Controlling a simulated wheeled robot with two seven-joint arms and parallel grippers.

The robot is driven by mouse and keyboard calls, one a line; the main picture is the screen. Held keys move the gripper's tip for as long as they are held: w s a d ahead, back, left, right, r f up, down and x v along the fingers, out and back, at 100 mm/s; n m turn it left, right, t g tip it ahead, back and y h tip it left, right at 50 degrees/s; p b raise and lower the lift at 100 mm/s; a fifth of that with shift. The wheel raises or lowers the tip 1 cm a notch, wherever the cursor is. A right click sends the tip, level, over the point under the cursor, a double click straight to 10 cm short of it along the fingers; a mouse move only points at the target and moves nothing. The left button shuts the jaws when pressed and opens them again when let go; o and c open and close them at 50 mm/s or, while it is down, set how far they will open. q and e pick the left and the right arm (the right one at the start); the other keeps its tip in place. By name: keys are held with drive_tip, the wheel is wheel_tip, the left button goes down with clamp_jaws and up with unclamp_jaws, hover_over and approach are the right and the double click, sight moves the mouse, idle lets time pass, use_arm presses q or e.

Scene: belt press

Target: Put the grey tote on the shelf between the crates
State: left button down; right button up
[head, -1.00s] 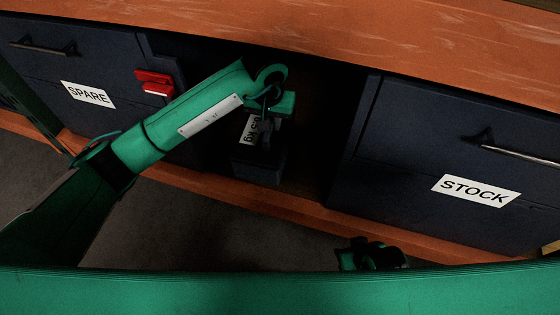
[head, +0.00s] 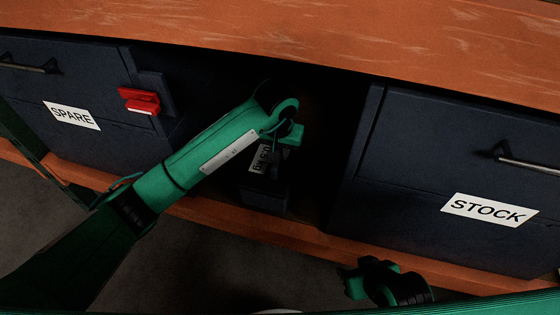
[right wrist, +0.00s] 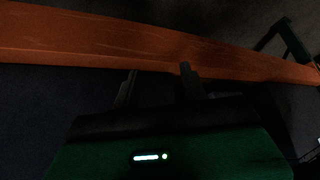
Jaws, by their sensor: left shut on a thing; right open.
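The small dark grey tote (head: 264,197) with a white weight label is in the dark gap between the crates, at the orange shelf's front edge (head: 300,232). My left gripper (head: 279,160) is shut on the tote from above. I cannot tell whether the tote's base touches the shelf. The crate marked SPARE (head: 60,138) is to the left and the crate marked STOCK (head: 430,165) to the right. My right gripper (right wrist: 158,78) is open and empty in the right wrist view; in the head view it is low, in front of the STOCK crate.
An orange board (head: 300,35) spans above the crates and limits the height of the gap. A red block (head: 139,101) sticks out at the SPARE crate's right side. A metal handle (head: 525,162) juts from the STOCK crate. Grey floor lies below the shelf.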

use_arm(q)
drive_tip(key=shift+f, duration=1.8)
use_arm(e)
drive_tip(key=shift+w+a+f+t, duration=0.1)
drive_tip(key=shift+w+a+t, duration=0.15)
drive_tip(key=shift+a+t, duration=0.1)
use_arm(q)
drive_tip(key=c, duration=1.8)
unclamp_jaws()
drive_tip(key=shift+f, duration=0.2)
drive_tip(key=o, duration=0.4)
drive_tip(key=shift+o, duration=0.2)
use_arm(e)
drive_tip(key=shift+a, duration=0.15)
use_arm(q)
drive_tip(key=shift+r, duration=0.1)
drive_tip(key=shift+r, duration=0.15)
drive_tip(key=r, duration=0.4)
drive_tip(key=s+r, duration=0.1)
drive_tip(key=r, duration=0.1)
drive_tip(key=shift+a+r, duration=0.15)
drive_tip(key=shift+r, duration=0.05)
drive_tip(key=shift+s+r, duration=0.1)
drive_tip(key=shift+r, duration=0.3)
use_arm(e)
drive_tip(key=shift+s+d+r+g, duration=0.35)
drive_tip(key=shift+s+d+g, duration=0.15)
drive_tip(key=shift+d, duration=0.3)
